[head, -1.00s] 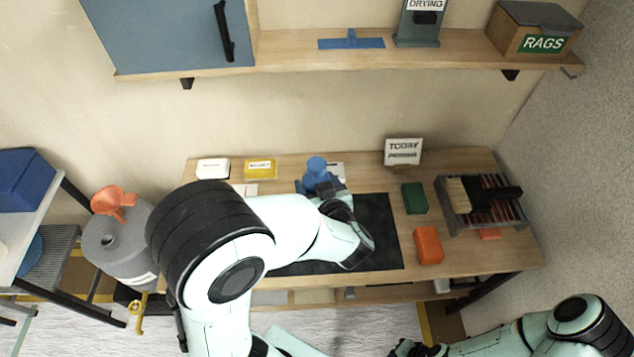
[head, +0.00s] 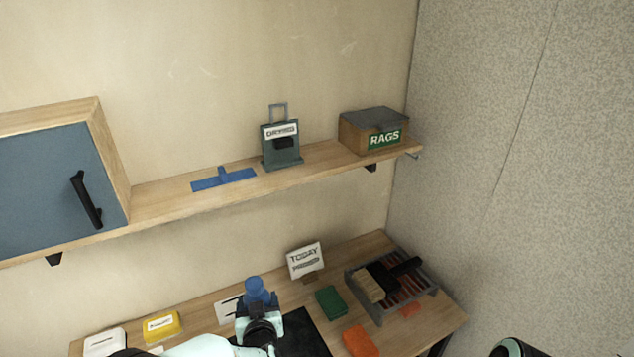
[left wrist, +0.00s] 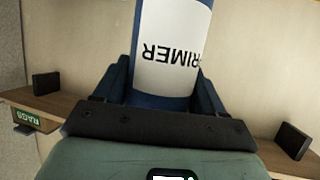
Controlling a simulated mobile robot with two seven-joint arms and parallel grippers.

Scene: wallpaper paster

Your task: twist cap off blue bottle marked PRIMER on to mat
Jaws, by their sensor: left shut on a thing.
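The blue bottle (head: 258,288) stands out above my left gripper (head: 256,310) at the back of the workbench in the head view. In the left wrist view its white label (left wrist: 172,50) reads PRIMER upside down, and the bottle sits between the blue fingers of my left gripper (left wrist: 165,88). The gripper is shut on the bottle. The cap cannot be made out separately from the blue bottle. The dark mat (head: 305,335) lies just right of the gripper, partly cut off by the frame. My right gripper is out of view.
A TODAY sign (head: 306,260), a green block (head: 331,302), an orange block (head: 358,340) and a rack with a brush (head: 415,300) stand to the right. A yellow box (head: 162,326) is at left. The shelf (head: 160,205) overhangs the bench's back.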

